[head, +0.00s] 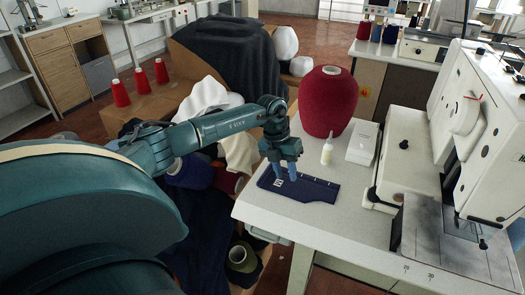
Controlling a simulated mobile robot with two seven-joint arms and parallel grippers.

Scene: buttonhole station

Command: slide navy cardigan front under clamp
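The navy cardigan front (318,189) lies flat on the pale worktable, near its left edge, with a small white label at its left end. My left gripper (285,178) points down at the left part of the cardigan front. Its two blue fingers stand apart, with the tips at or just above the cloth; I cannot tell whether they touch it. The clamp (465,229) is at the white buttonhole machine (484,130) on the right, above a grey metal plate (430,245). The cardigan front is well left of the clamp. My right gripper is out of view.
A large red yarn cone (328,100), a small white bottle (327,151) and a white box (362,143) stand behind the cardigan front. The tabletop (345,220) between the cloth and the metal plate is clear. Heaped garments and cones lie left of the table.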

